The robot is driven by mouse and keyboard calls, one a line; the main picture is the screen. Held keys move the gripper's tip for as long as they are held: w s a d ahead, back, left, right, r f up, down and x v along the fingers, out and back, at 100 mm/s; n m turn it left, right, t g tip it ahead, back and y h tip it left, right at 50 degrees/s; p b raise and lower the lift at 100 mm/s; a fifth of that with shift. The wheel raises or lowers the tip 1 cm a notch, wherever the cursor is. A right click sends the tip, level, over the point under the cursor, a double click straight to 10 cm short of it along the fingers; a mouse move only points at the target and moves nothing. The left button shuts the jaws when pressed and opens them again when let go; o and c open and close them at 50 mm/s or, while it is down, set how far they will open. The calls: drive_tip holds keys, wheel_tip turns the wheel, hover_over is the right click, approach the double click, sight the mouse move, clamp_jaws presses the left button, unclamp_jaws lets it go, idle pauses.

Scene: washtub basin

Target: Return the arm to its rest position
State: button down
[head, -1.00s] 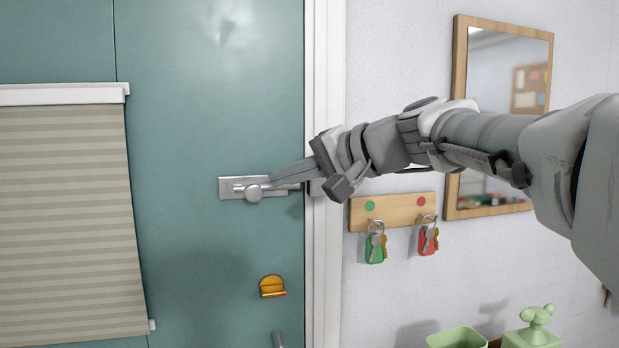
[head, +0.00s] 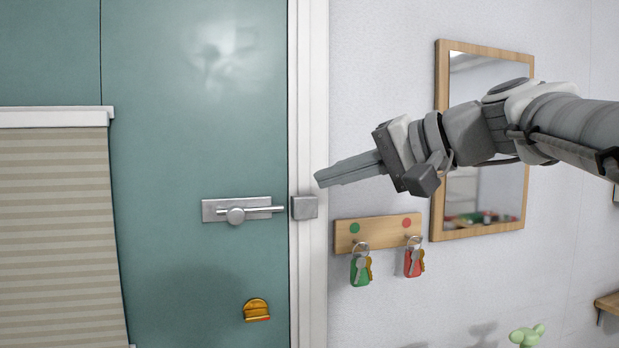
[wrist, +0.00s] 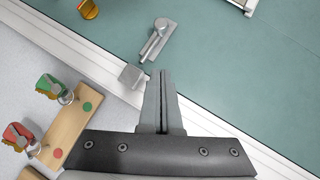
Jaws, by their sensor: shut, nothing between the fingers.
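My gripper (head: 322,179) is shut with nothing between its fingers. In the head view it points left, in front of the white door frame (head: 308,80), above the metal catch block (head: 304,207) and apart from it. The metal slide bolt (head: 236,210) on the teal door (head: 190,120) lies to the left of and below the fingertips. In the wrist view the shut fingers (wrist: 161,75) point up toward the catch block (wrist: 132,76) and the bolt (wrist: 157,40), which lie beyond the tips.
A wooden key rack (head: 380,232) holds green-tagged keys (head: 360,268) and red-tagged keys (head: 413,260) below my gripper. A wood-framed mirror (head: 440,110) hangs behind my arm. A striped blind (head: 55,220) covers the door's left part. An orange fitting (head: 257,309) sits below the bolt.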

drive_tip(key=s+d+f+n+g+h, duration=0.1)
drive_tip(key=s+d+f+h, duration=0.2)
drive_tip(key=s+f, duration=0.3)
drive_tip(key=s+d+f+n+g+h, duration=0.1)
drive_tip(key=s+d+f+h, duration=0.2)
drive_tip(key=f, duration=1.1)
drive_tip(key=s+d+f+n+h, duration=0.1)
drive_tip(key=s+d+f+h, duration=0.3)
drive_tip(key=s+f, duration=0.5)
wheel_tip(320, 180, down, 2)
drive_tip(key=shift+g+h+p, duration=0.3)
drive_tip(key=shift+g+h, duration=0.1)
drive_tip(key=shift+h, duration=0.3)
